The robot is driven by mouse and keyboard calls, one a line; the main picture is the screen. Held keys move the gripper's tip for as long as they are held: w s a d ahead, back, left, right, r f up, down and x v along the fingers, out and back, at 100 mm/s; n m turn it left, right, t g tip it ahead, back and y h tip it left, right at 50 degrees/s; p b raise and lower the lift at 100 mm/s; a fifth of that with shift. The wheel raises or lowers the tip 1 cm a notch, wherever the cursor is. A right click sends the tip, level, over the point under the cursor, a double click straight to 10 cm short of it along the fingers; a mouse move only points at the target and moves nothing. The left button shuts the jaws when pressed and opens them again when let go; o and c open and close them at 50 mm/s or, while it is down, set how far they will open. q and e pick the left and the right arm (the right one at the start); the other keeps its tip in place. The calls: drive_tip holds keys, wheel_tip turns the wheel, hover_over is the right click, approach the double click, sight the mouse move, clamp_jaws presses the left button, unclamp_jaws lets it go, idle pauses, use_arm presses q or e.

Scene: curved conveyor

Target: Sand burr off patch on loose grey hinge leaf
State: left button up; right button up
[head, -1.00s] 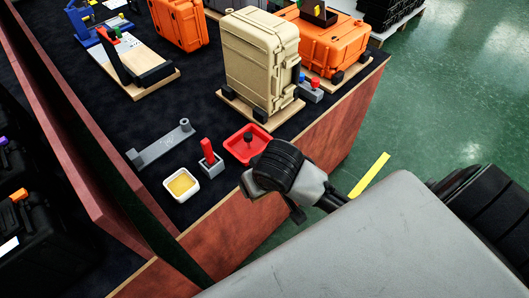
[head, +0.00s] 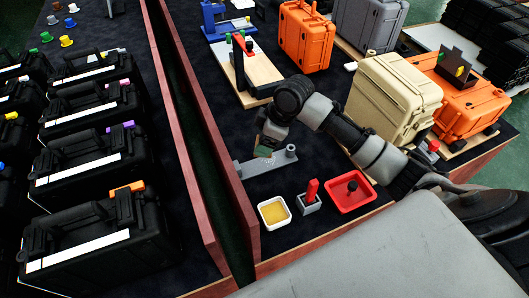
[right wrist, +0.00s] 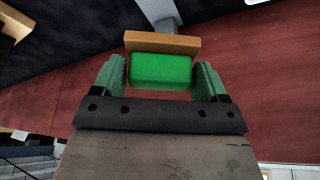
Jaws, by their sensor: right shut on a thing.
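The loose grey hinge leaf (head: 250,168) lies flat on the dark conveyor top, with a round knuckle at its right end. My right gripper (head: 265,147) is over the middle of the leaf, its fingers pointing down. In the right wrist view its green-padded fingers (right wrist: 160,78) are shut on a green block (right wrist: 160,71) with a tan-orange layer (right wrist: 162,43) on its far side. A grey piece beyond that layer looks like the leaf (right wrist: 160,14). I cannot tell whether block and leaf touch. The patch and burr are hidden or too small to see. My left gripper is not in view.
In front stand a white dish with yellow content (head: 287,204), a red-handled tool in a grey holder (head: 310,205) and a red tray (head: 337,203). A beige case (head: 395,95) stands right, behind my forearm. A red-brown rail (head: 192,150) runs along the left.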

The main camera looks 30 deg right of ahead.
drive_tip(key=w+d+f+n+g+b, duration=0.1)
drive_tip(key=w+d+f+n+b, duration=0.2)
drive_tip(key=w+d+f, duration=0.15)
drive_tip(key=b, duration=0.6)
hover_over(264, 160)
drive_tip(key=d, duration=0.2)
drive_tip(key=shift+y, duration=0.3)
drive_tip(key=f, duration=0.5)
drive_tip(key=shift+w+f, duration=0.35)
drive_tip(key=shift+f, duration=0.05)
drive_tip(key=shift+f+b, duration=0.5)
drive_tip(key=shift+f, duration=0.45)
